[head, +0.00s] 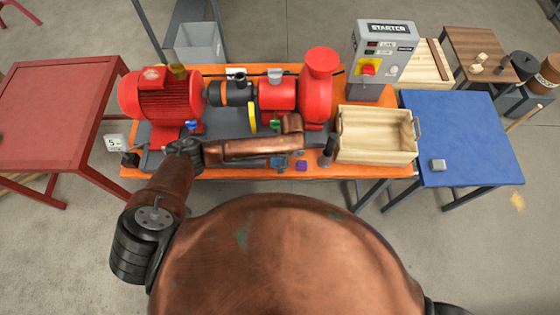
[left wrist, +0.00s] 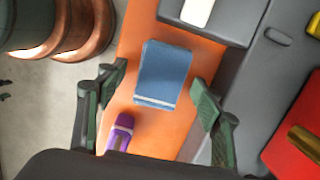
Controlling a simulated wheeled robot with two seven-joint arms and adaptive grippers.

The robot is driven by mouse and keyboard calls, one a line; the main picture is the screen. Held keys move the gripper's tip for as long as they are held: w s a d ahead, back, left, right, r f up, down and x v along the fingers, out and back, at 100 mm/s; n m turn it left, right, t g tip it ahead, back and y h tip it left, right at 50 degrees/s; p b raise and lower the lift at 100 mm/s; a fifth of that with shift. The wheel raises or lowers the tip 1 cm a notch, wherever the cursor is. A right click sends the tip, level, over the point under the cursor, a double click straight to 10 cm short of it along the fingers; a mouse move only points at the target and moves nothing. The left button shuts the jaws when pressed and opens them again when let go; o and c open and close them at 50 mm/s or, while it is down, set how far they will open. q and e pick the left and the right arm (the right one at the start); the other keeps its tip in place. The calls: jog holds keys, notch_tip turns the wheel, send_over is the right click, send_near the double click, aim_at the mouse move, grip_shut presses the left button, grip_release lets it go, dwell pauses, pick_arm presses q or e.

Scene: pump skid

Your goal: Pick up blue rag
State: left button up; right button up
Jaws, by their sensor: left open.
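The blue rag (left wrist: 163,73) is a folded rectangle lying flat on the orange bench top. It also shows small in the head view (head: 278,162), just beyond my copper body and by my left arm. My left gripper (left wrist: 159,84) is open in the left wrist view, with one finger to the left of the rag and one to its right. The rag lies between the fingertips in the picture, and I see no contact. The height of the fingers above the bench is hard to tell. My right gripper is not in view.
A purple object (left wrist: 120,133) lies on the bench close to the left finger. The grey pump base (left wrist: 262,85) rises right of the rag. Red pump machinery (head: 318,85) stands behind, and a wooden crate (head: 345,150) stands to the right. A blue table (head: 455,125) is farther right.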

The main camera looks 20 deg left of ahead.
aim_at(279, 160)
pick_arm(q)
jog(key=shift+f, duration=0.2)
dwell(0.3)
jog(key=shift+c, duration=0.3)
jog(key=c, duration=1.2)
jog(key=shift+r, duration=0.4)
notch_tip(279, 160, up, 3)
jog(key=shift+r, duration=0.1)
jog(key=s+d+r, duration=0.1)
jog(key=s+r, duration=0.2)
jog(key=s, duration=0.1)
jog(key=s+d+r, duration=0.2)
jog(key=s+r, duration=0.1)
jog(key=s, duration=0.2)
jog(key=s+d+r, duration=0.1)
jog(key=s+r, duration=0.2)
jog(key=s, duration=0.1)
jog(key=shift+s+d+r+b, duration=0.15)
jog(key=shift+d+r+b, duration=0.1)
jog(key=shift+d+b, duration=0.1)
